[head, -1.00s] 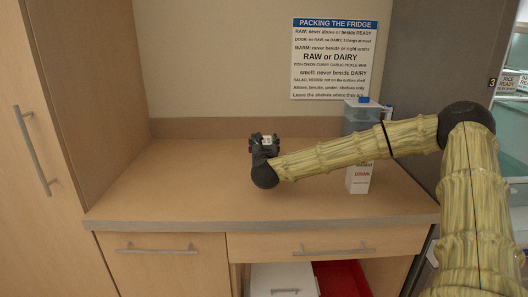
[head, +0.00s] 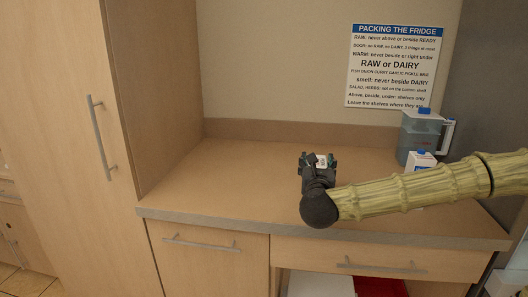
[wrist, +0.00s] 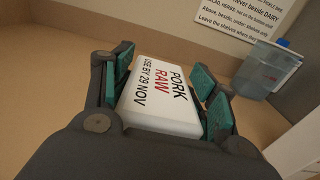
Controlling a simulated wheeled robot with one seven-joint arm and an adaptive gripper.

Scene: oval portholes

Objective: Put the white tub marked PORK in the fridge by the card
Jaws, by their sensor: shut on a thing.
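The white tub (wrist: 158,98) is between the fingers of my gripper (wrist: 165,95) in the wrist view. Its label reads PORK, RAW, USE BY 29 NOV. My gripper is shut on it, with a teal pad on either side. In the head view my gripper (head: 318,163) is over the counter, and only a little of the tub (head: 322,160) shows. I cannot tell whether the tub touches the counter. The card (head: 392,66), headed PACKING THE FRIDGE, is on the wall behind. It says RAW is never above or beside READY. The fridge interior is not in view now.
A tall cabinet (head: 70,120) bounds the left. The counter's left part is clear.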

